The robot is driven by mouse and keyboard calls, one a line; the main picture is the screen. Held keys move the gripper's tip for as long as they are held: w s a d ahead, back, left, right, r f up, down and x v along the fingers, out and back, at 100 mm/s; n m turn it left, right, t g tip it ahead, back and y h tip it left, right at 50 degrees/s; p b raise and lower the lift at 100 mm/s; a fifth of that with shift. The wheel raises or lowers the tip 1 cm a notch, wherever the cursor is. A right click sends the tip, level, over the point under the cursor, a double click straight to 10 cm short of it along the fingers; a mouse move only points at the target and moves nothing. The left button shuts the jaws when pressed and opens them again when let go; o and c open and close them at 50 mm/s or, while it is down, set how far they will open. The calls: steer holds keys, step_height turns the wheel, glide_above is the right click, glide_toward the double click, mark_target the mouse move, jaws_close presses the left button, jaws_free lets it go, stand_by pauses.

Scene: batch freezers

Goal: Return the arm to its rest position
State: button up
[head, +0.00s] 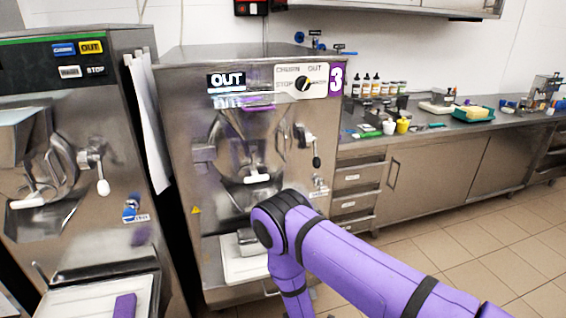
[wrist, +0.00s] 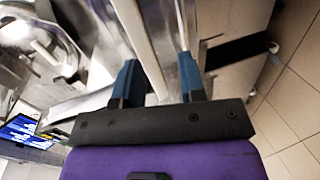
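My purple arm (head: 365,270) reaches in from the lower right in the head view. Its bent joint (head: 283,222) is in front of the lower part of freezer number 3 (head: 185,150), and the link beyond it points down out of the picture. My gripper is not visible in the head view. In the wrist view my gripper (wrist: 160,78) has its two blue fingers wide apart. A pale bar runs through the gap in the picture; it looks like background, and I see nothing gripped.
A second freezer (head: 75,150) stands at the left, with a pale tray (head: 100,300) below its front. A white tray (head: 240,262) sits under freezer 3, close to my arm. A counter with bottles (head: 375,88) and cups (head: 402,125) runs along the right. The tiled floor (head: 480,255) is clear.

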steer(key=w+r+m+g+h, duration=0.1)
steer(key=w+r+m, duration=0.2)
steer(key=w+r, duration=0.55)
steer(key=w+r+m+g+h, duration=0.1)
steer(key=w+r+m, duration=0.25)
steer(key=r, duration=0.95)
steer(key=s+d+r+m+g, duration=0.15)
steer(key=d+r, duration=0.35)
steer(key=r, duration=0.6)
steer(key=s+d+r+m+g, duration=0.1)
steer(key=d+r+m, duration=0.25)
steer(key=r, duration=0.75)
steer(key=s+d+r+m+g, duration=0.1)
steer(key=s+d+r+m, duration=0.1)
steer(key=s+d+r, duration=0.45)
steer(key=s+d+r+m+g, duration=0.2)
steer(key=s+d+r, duration=0.2)
steer(key=s+r, duration=0.45)
steer(key=s+d+r+m, duration=0.1)
steer(key=s+d, duration=0.1)
steer(key=s, duration=0.5)
steer(key=s+d+r+m+g+h, duration=0.1)
steer(key=s+d+r+m, duration=0.1)
steer(key=s, duration=0.5)
steer(key=s+d+r+m+g+h, duration=0.1)
steer(key=s+d, duration=0.2)
steer(key=s, duration=0.3)
steer(key=shift+s+d+r+m, duration=0.35)
steer(key=shift+s+d+r, duration=0.05)
